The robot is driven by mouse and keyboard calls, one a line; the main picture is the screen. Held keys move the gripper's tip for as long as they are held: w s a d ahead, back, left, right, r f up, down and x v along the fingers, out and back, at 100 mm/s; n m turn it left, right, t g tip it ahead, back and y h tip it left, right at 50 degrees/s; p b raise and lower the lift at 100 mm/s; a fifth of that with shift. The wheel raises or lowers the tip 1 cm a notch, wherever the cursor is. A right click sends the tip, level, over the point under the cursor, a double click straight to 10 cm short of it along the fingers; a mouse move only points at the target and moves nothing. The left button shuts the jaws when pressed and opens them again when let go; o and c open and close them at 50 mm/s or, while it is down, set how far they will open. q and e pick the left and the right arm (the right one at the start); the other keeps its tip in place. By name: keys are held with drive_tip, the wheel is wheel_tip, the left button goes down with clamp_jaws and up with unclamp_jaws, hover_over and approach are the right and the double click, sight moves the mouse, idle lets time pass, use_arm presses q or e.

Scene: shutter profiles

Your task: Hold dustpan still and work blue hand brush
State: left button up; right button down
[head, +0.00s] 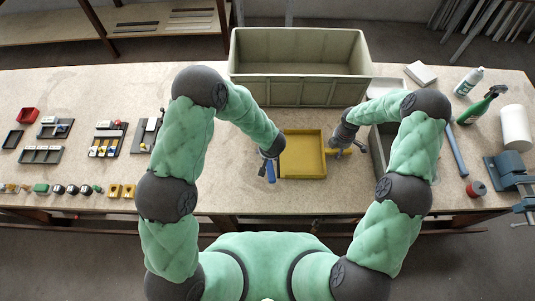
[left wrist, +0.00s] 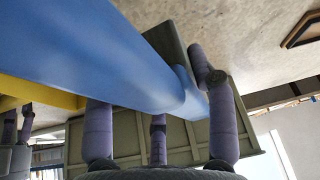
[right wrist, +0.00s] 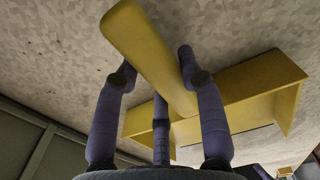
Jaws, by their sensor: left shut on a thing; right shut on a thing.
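The yellow dustpan (head: 303,153) lies on the table in front of the green-grey crate, its handle pointing right. My right gripper (head: 347,148) is shut on that handle, and the handle (right wrist: 150,55) runs between the fingers in the right wrist view. The blue hand brush (head: 271,173) is beside the dustpan's left edge. My left gripper (head: 268,158) is shut on the brush; its blue handle (left wrist: 100,55) crosses the left wrist view between the fingers. The brush's bristles are hard to make out. I cannot tell whether the brush touches the table.
A large green-grey crate (head: 298,92) stands behind the dustpan. A grey bin (head: 378,158) stands to the right, partly behind my arm. Further right are a spray bottle (head: 482,104), a paper roll (head: 515,128) and a vise (head: 510,172). Small trays with parts fill the left. The table's front centre is clear.

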use_arm(q)
drive_tip(key=shift+w+a+f+n+g+h, duration=0.25)
drive_tip(key=shift+w+a+n+g, duration=1.9)
drive_tip(key=shift+n, duration=3.5)
drive_tip(key=shift+w+a+f+n+g, duration=0.45)
drive_tip(key=shift+a+n+g, duration=0.45)
drive_tip(key=shift+a+n, duration=3.7)
drive_tip(key=shift+w+a+f+n+g+h, duration=0.25)
drive_tip(key=shift+w+a+n+g, duration=1.25)
drive_tip(key=shift+n, duration=5.25)
drive_tip(key=shift+s+a+f, duration=0.1)
drive_tip(key=shift+a+f, duration=0.05)
drive_tip(key=shift+f, duration=0.9)
drive_tip(key=shift+s+a+f, duration=0.1)
drive_tip(key=shift+f, duration=0.95)
drive_tip(key=shift+d, duration=1.4)
